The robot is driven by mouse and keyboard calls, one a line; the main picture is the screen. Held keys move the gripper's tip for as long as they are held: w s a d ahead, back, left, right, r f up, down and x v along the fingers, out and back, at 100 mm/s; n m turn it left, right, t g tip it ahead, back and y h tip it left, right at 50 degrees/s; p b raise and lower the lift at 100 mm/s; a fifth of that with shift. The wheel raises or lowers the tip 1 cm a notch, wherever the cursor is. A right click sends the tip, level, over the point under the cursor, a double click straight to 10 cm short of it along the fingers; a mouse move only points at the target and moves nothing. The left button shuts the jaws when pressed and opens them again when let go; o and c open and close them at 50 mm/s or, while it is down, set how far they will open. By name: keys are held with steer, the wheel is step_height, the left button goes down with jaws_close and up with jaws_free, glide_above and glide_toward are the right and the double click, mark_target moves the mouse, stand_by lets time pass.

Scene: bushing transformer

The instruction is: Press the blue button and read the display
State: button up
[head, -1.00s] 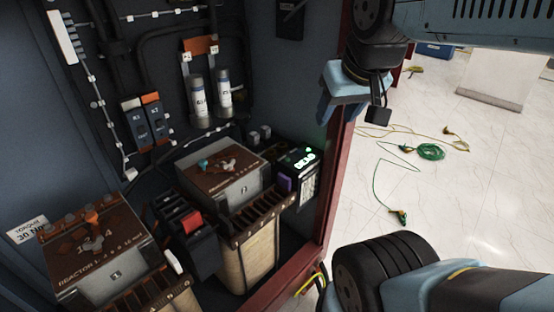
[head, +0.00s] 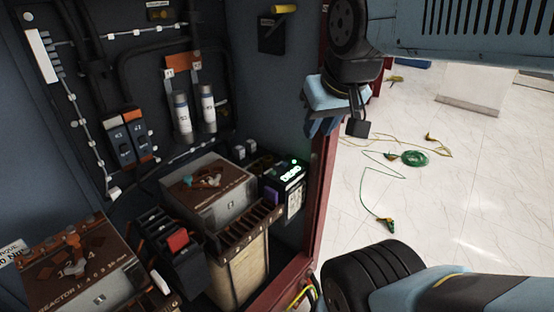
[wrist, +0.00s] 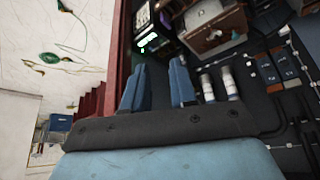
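A small dark box with a lit green display (head: 291,173) stands in the cabinet's right corner, beside the red door post. The display seems to read "DEAD", and a small green light glows above it. The display box also shows at the top of the wrist view (wrist: 147,40), too small to read there. I cannot make out a blue button for certain in either view. My gripper (head: 337,127) hangs at the cabinet opening, above and to the right of the display box, not touching it. Its two blue fingers (wrist: 158,82) are apart, with nothing between them.
The red post (head: 322,190) edges the cabinet opening. Reactor blocks (head: 207,192), a dark unit with a red part (head: 178,242) and two white cylinders (head: 208,108) fill the cabinet. Green and yellow cables (head: 408,158) lie on the open white floor to the right.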

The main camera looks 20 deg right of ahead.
jaws_close()
stand_by(1.3)
